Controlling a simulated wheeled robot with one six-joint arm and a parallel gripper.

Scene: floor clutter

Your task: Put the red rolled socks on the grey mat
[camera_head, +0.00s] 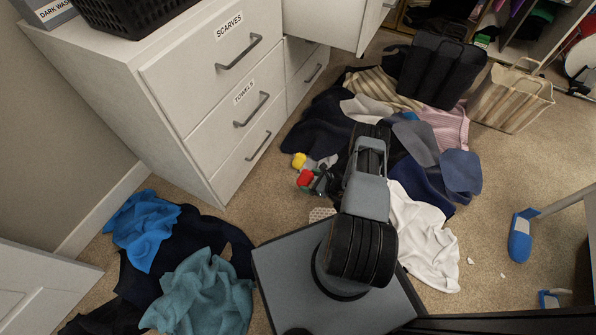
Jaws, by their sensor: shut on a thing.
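The red rolled socks (305,178) show as a small red lump at the tip of my gripper (313,182), left of my arm. My gripper is shut on them, seen from above and behind; the fingers are dark and small, so the exact hold is hard to make out. A small pale grey patch (311,164) shows just beyond the socks, beside a yellow lump (299,160). I cannot tell whether this patch is the grey mat; my arm hides part of the floor there.
A white drawer cabinet (215,85) stands at the left. Piles of dark, white and striped clothes (425,235) lie right of and behind my arm. Blue and teal clothes (200,290) lie at the lower left. Bare carpet (255,215) shows between the cabinet and my base.

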